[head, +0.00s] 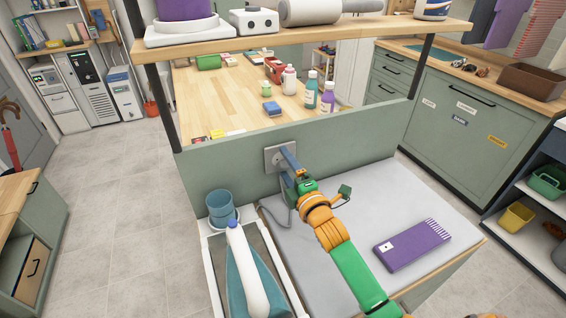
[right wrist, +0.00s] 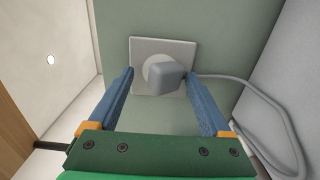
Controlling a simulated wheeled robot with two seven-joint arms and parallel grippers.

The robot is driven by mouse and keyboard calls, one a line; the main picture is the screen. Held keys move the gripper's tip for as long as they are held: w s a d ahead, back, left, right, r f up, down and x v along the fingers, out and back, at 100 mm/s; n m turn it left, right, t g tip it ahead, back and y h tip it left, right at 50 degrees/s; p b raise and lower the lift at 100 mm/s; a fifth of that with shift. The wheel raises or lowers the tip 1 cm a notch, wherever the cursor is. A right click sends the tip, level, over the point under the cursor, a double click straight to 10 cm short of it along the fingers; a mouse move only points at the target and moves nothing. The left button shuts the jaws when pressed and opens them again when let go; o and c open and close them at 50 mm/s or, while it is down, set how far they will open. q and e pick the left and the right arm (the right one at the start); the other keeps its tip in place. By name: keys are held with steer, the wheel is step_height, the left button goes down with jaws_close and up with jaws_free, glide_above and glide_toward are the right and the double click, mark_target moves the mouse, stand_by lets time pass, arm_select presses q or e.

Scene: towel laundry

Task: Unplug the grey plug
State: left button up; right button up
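The grey plug (right wrist: 167,77) sits in the wall socket (right wrist: 138,52) in the right wrist view. Its grey cord (right wrist: 240,88) leaves to the right and loops down. In the head view the socket plate (head: 271,158) is on the green panel, and the plug is mostly hidden behind my gripper. My right gripper (right wrist: 160,85) is open, with its blue fingers on either side of the plug and a visible gap on each side. I cannot tell how deep the fingers reach around it. It also shows in the head view (head: 287,160). My left gripper is not in view.
A purple package (head: 412,245) lies on the grey surface (head: 375,195) to the right. A shelf (head: 300,38) hangs above the wooden counter (head: 225,95).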

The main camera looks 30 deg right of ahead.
steer(key=shift+f, duration=0.6)
stand_by(0.7)
steer(key=shift+r, duration=0.1)
jaws_close()
steer(key=shift+s, duration=0.2)
steer(key=shift+s, duration=0.35)
steer(key=shift+s+a+p, duration=0.2)
steer(key=shift+s+p, duration=0.9)
steer(key=shift+s, duration=1.25)
